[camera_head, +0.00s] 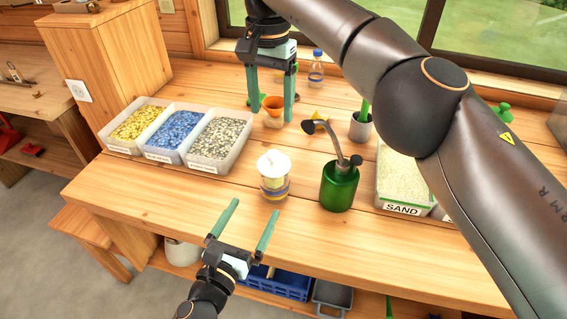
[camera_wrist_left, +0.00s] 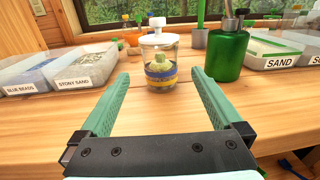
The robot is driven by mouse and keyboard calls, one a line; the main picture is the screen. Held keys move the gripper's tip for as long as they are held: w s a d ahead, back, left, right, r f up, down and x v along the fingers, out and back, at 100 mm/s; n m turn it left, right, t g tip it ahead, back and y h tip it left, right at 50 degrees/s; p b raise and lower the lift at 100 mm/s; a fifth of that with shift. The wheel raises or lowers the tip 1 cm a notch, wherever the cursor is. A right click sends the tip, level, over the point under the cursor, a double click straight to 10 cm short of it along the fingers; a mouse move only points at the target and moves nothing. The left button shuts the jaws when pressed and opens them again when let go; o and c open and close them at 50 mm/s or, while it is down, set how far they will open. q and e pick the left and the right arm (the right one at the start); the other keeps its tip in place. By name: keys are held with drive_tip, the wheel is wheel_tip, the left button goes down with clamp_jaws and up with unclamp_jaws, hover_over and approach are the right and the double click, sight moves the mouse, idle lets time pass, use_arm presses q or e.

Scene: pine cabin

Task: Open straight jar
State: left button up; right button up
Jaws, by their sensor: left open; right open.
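The straight jar (camera_head: 274,188) stands upright on the wooden table, clear-walled with coloured layers inside and a white lid (camera_head: 273,163) with a knob on top. In the left wrist view the jar (camera_wrist_left: 161,70) stands beyond and between my finger tips, apart from them, with its lid (camera_wrist_left: 158,37) on. My left gripper (camera_head: 253,224) is open and empty, in front of the jar near the table's front edge. My right gripper (camera_head: 271,119) is open, pointing down behind the jar around the area of an orange funnel (camera_head: 272,103); I cannot tell whether it touches the funnel.
Labelled bins of yellow, blue and grey stones (camera_head: 219,139) stand left of the jar. A green sprayer bottle (camera_head: 339,186) is close on its right, with a SAND box (camera_head: 403,180) beyond. My right arm crosses above the right side. The table front is clear.

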use_arm(q)
drive_tip(key=shift+w+d+r, duration=0.1)
drive_tip(key=shift+w+d, duration=0.1)
drive_tip(key=shift+w, duration=0.3)
drive_tip(key=x, duration=1.1)
drive_tip(key=shift+w+d, duration=0.15)
drive_tip(key=shift+w, duration=0.25)
use_arm(e)
drive_tip(key=shift+w, duration=0.15)
use_arm(q)
clamp_jaws()
use_arm(e)
drive_tip(key=shift+c, duration=0.5)
drive_tip(key=t+h, duration=0.2)
drive_tip(key=t, duration=0.2)
approach(273, 154)
drive_tip(key=x, duration=0.9)
drive_tip(key=shift+w+f, duration=0.15)
drive_tip(key=shift+f, duration=0.2)
